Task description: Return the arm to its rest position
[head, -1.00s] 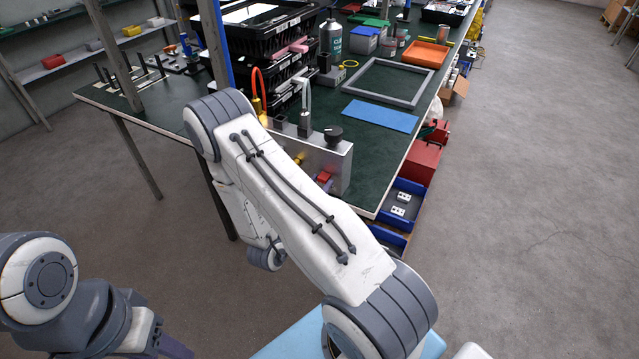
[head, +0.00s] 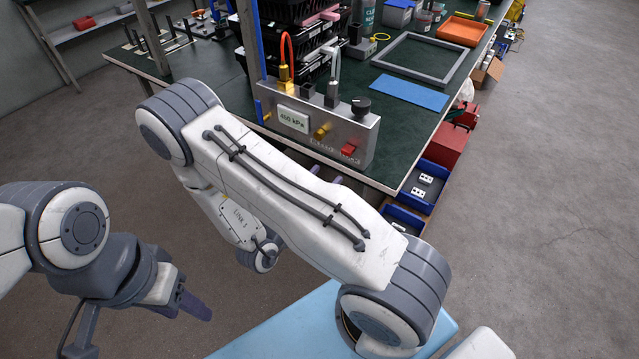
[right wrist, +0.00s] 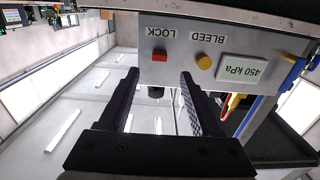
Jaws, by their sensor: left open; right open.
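My right arm (head: 280,200) spans the middle of the head view, in front of the bench corner. Its gripper is mostly hidden behind the arm there. In the right wrist view the right gripper (right wrist: 160,88) is open and empty, its two dark fingers apart below the grey pneumatic box (right wrist: 185,75). The picture is upside down relative to the box lettering. My left gripper (head: 190,304) is at the lower left of the head view, open, over bare floor and clear of the bench.
The pneumatic box (head: 362,135) stands at the bench's near edge, with a red button (head: 349,149), a yellow one (head: 322,131) and a 450 kPa label (head: 293,119). Blue bins (head: 424,187) and a red box (head: 449,146) sit beside the bench. Floor at right is clear.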

